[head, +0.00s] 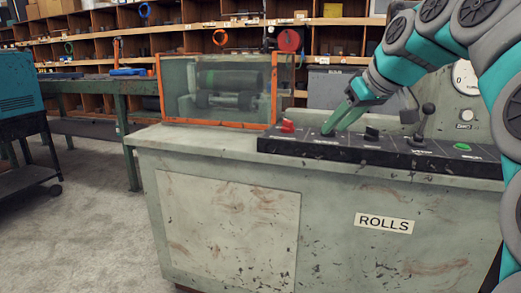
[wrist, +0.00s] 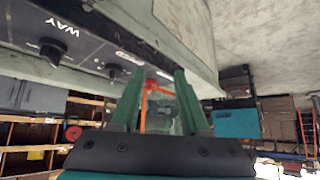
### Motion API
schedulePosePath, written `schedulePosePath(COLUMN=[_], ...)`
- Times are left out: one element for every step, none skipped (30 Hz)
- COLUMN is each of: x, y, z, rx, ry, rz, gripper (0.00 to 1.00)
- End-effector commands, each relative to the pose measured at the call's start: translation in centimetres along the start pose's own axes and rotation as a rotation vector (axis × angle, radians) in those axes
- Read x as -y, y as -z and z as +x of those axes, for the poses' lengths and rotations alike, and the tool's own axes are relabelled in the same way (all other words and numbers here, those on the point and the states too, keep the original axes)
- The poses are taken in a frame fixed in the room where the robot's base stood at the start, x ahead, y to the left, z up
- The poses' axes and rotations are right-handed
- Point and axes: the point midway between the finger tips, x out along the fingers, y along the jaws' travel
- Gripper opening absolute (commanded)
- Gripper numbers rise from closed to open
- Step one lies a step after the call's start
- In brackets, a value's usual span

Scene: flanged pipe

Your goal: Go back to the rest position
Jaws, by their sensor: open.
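My gripper (head: 336,122) hangs over the black control panel (head: 400,153) of the grey-green machine. It is to the right of the red knob (head: 288,126) and left of a black knob (head: 371,134). The fingertips cover part of the panel; I cannot tell whether they touch it. In the wrist view, the two green fingers of my gripper (wrist: 160,80) stand apart with nothing held between them. The panel (wrist: 85,50) lies to their left, and the red knob shows beyond them in the gap.
An upright lever (head: 424,120) and a green button (head: 462,147) are farther right on the panel, below a gauge. An orange-framed guard (head: 217,90) covers rollers at left. Shelves stand behind. A workbench (head: 118,87) and open floor (head: 95,225) lie left.

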Motion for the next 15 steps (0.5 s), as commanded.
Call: schedulePosePath(x=[0.5, 0.8, 1.2, 1.5, 1.8, 2.2, 2.6, 3.0, 3.6, 4.0, 4.4, 5.1, 5.6, 6.2, 7.1], y=[-0.5, -0.8, -1.2, -1.5, -1.9, -2.4, -2.9, -3.4, -4.0, -4.6, -5.2, -6.3, -7.1, -8.0, -9.5], z=[0.2, 0.5, 0.7, 0.8, 1.0, 1.2, 1.4, 1.6, 1.8, 2.0, 2.3, 2.7, 2.9, 3.1, 3.4], rx=[0.016, 0.026, 0.039, 0.048, 0.058, 0.072, 0.085, 0.098, 0.115, 0.129, 0.147, 0.173, 0.192, 0.214, 0.245], ry=[0.005, 0.007, 0.010, 0.012, 0.013, 0.016, 0.018, 0.020, 0.023, 0.024, 0.026, 0.030, 0.030, 0.030, 0.029], rz=[0.004, 0.008, 0.013, 0.016, 0.019, 0.024, 0.029, 0.034, 0.040, 0.046, 0.053, 0.063, 0.071, 0.080, 0.093], gripper=[0.45, 0.45, 0.45, 0.45, 0.45, 0.45, 0.45, 0.45, 0.45, 0.45, 0.45, 0.45, 0.45, 0.45, 0.45])
